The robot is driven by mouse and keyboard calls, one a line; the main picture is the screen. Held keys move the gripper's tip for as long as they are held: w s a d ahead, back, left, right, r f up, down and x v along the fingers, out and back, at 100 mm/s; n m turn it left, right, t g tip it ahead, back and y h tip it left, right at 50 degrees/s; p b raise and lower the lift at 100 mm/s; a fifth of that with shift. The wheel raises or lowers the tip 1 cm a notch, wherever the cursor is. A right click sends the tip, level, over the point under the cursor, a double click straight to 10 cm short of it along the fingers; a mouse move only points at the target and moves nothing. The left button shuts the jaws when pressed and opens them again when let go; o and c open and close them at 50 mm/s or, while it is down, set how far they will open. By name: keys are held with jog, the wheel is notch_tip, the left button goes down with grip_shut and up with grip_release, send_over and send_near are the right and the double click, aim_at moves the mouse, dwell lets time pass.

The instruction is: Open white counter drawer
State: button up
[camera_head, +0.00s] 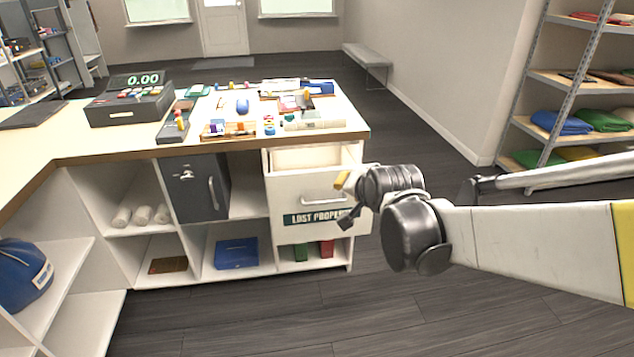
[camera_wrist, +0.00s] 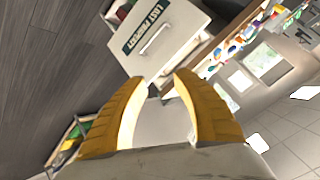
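The white counter drawer (camera_head: 280,198) is at the right end of the counter. Its front carries a dark "LOST PROPERTY" label and a bar handle (camera_head: 322,200). A pale recess shows above the front's top edge; I cannot tell how far the drawer stands out. In the wrist view the drawer front (camera_wrist: 180,30) and its handle (camera_wrist: 157,38) lie beyond the fingertips. My gripper (camera_head: 344,201) is at the right side of the drawer front. Its yellow fingers (camera_wrist: 162,88) are apart with nothing between them, clear of the handle.
The counter (camera_head: 225,137) holds a cash register (camera_head: 130,105) and many small items. A dark safe-like door (camera_head: 195,188) is left of the drawer. Open cubbies lie below, one with a blue box (camera_head: 237,253). Floor in front is clear. A shelf rack (camera_head: 560,80) stands at right.

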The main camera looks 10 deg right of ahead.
aim_at(327, 202)
jog(key=w+f+m+t+b, duration=0.1)
jog(key=w+f+m+t, duration=0.5)
jog(key=w+f, duration=1.1)
notch_tip(327, 202, down, 8)
jog(key=w+m+g, duration=0.1)
jog(key=w+m, duration=0.1)
jog(key=m, duration=0.3)
jog(key=x, duration=0.3)
jog(key=b+x, duration=0.1)
jog(key=x, duration=0.3)
jog(key=d+x, duration=0.1)
jog(key=x, duration=0.2)
jog(key=shift+w+b, duration=0.3)
jog(key=shift+b, duration=0.1)
grip_shut()
